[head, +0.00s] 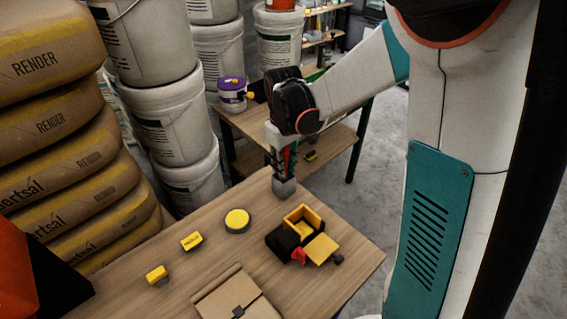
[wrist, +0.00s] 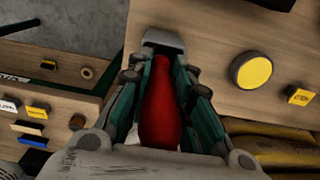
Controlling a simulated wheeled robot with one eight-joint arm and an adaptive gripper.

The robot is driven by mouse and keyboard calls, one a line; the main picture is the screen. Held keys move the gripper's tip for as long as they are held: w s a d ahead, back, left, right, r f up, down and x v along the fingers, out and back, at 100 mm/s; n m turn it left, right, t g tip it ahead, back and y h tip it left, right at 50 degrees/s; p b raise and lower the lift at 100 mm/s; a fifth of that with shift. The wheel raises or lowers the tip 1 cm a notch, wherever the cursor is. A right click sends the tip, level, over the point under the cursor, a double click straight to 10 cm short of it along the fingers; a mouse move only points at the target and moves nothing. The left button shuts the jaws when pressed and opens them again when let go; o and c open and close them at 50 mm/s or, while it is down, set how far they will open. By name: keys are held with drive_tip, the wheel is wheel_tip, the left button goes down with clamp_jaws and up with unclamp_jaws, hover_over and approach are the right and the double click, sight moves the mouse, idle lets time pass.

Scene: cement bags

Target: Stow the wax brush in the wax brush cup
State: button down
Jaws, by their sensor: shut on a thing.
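My gripper (head: 283,164) points down over the far edge of the near wooden table. It is shut on a red thing, which looks like the wax brush (wrist: 162,110); it lies lengthwise between the fingers in the wrist view. A small grey block-like thing, probably the wax brush cup (head: 284,189), stands on the table directly below the fingertips. Its grey rim also shows just past the fingertips in the wrist view (wrist: 164,39). The brush's lower end is hidden, so I cannot tell whether it is inside the cup.
A round yellow-topped tin (head: 237,220), small yellow boxes (head: 191,241) and an open yellow-black box (head: 303,222) share the table. A brown paper packet (head: 235,300) lies at the front. Render bags (head: 60,125) and white buckets (head: 170,120) stack at left.

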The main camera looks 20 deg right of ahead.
drive_tip(key=c, duration=1.4)
unclamp_jaws()
drive_tip(key=shift+o, duration=0.2)
wheel_tip(320, 180, up, 12)
drive_tip(key=s+r+m+t, duration=0.1)
drive_tip(key=s+m+t, duration=0.3)
drive_tip(key=s, duration=1.4)
drive_tip(key=t, duration=0.3)
drive_tip(key=shift+s+r+m, duration=0.2)
drive_tip(key=shift+m, duration=0.1)
